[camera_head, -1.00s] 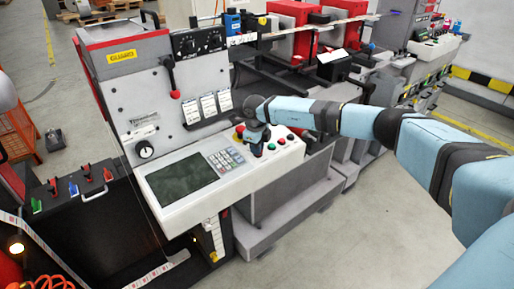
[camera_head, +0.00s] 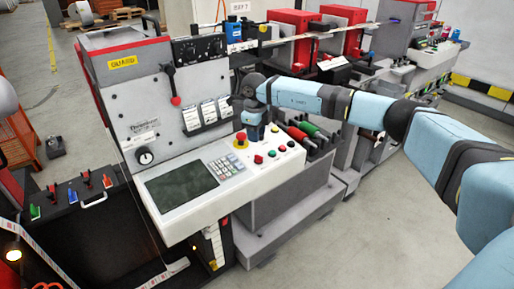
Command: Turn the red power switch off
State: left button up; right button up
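My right arm comes in from the right, and its dark gripper (camera_head: 254,138) points down over the far part of the white control panel (camera_head: 200,212). Its fingers are too small and dark to tell whether they are open or shut. A red button on a yellow base (camera_head: 241,140) stands just left of the gripper; I cannot tell whether they touch. Small red, green and dark buttons lie to the right of the keypad. Several red, blue and green toggle switches stand on a black box (camera_head: 85,225) at the left. No label marks which red control is the power switch. My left gripper is not in view.
A lever with a red knob (camera_head: 175,100) is on the grey upright panel above. The screen (camera_head: 181,187) and keypad (camera_head: 226,163) fill the near part of the control panel. Red and green handles (camera_head: 310,129) stand to its right. Open floor lies at the lower right.

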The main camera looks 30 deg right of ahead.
jog(key=shift+s+a+r, duration=0.1)
jog(key=shift+a+r, duration=0.05)
jog(key=shift+r, duration=2.15)
